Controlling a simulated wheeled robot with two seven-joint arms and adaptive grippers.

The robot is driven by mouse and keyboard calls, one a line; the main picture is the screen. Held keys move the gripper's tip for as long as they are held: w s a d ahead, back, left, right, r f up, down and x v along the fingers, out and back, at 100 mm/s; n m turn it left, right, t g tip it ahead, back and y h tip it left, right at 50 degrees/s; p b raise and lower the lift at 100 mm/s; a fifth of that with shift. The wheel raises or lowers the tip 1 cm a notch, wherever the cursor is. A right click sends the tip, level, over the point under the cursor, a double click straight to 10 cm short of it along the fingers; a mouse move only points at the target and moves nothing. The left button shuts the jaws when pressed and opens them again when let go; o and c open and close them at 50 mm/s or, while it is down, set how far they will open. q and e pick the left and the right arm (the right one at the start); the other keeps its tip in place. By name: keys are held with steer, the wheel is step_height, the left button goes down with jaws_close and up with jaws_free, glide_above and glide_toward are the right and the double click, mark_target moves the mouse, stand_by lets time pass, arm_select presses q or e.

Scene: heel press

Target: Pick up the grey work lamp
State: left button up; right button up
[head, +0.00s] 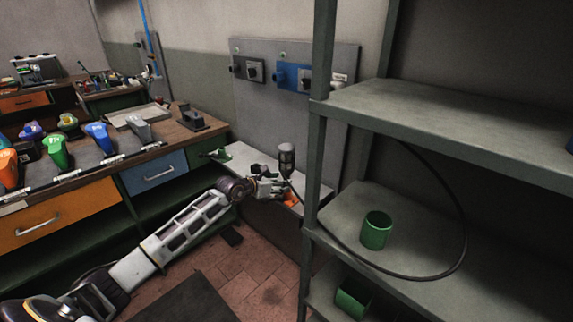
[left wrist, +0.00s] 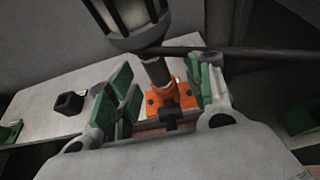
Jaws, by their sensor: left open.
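The grey work lamp (head: 287,158) stands on the pale bench by the wall, its caged head up. In the left wrist view its cage (left wrist: 128,18) is partly cut off at the top, with a grey neck below and an orange foot (left wrist: 172,98). My left gripper (head: 278,187) is at the lamp's lower part. In the left wrist view it (left wrist: 162,82) is open, with green-padded fingers either side of the lamp's neck and foot. I cannot tell whether a pad touches the lamp. My right gripper is not in view.
A grey metal shelf (head: 447,108) stands close right of the lamp, holding a green cup (head: 376,230) and a black cable loop (head: 464,225). A small black block (left wrist: 70,103) sits on the bench left of the gripper. A panel with switches (head: 290,78) is behind.

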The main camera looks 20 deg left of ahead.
arm_select(q)
steer(key=shift+w+f, duration=0.1)
steer(key=shift+w, duration=0.05)
steer(key=shift+a+x, duration=0.1)
steer(key=shift+x, duration=0.6)
steer(key=shift+a+x, duration=0.15)
steer(key=shift+x, duration=1.7)
jaws_close()
